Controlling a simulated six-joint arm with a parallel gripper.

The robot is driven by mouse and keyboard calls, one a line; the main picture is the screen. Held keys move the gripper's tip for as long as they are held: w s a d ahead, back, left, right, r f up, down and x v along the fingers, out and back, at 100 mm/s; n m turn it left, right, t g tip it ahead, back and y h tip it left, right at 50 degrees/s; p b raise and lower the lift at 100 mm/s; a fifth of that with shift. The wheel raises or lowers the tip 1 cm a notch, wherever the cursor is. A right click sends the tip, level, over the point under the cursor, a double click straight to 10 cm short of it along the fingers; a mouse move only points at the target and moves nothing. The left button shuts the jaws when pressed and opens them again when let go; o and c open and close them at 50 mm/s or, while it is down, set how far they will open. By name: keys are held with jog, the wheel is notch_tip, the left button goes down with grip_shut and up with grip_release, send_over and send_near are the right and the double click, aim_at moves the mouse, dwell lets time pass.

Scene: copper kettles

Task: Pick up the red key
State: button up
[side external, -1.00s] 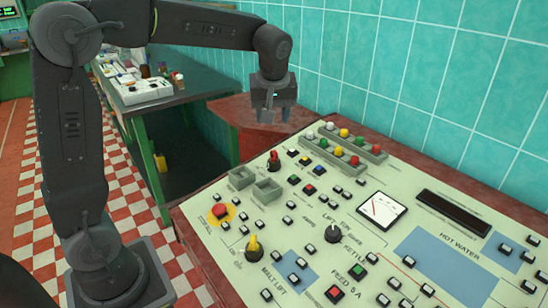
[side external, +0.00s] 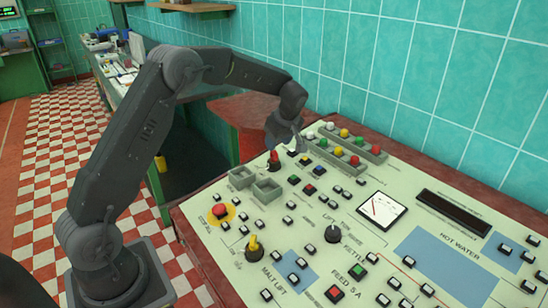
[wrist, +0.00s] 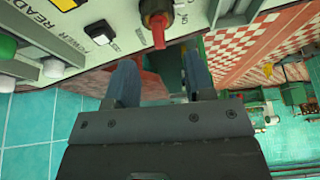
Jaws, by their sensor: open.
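The red key (side external: 274,157) stands in its switch at the far left part of the cream control panel (side external: 330,200). In the wrist view the red key (wrist: 158,28) is at the top centre, its shaft pointing down the picture. My gripper (side external: 284,146) is just behind and above it in the side view, tilted. In the wrist view my gripper's two blue-grey fingers (wrist: 161,72) are spread, with nothing between them. The key lies beyond the fingertips, roughly in line with the gap, and looks apart from them.
Colored push buttons in grey racks (side external: 345,146) stand right of my gripper. Two grey open boxes (side external: 266,188) and a red mushroom button (side external: 220,211) are nearer on the panel. A teal tiled wall (side external: 440,80) rises behind.

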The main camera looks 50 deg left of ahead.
aim_at(274, 153)
jog(key=shift+x, duration=2.9)
jog(key=shift+c, duration=0.5)
grip_shut()
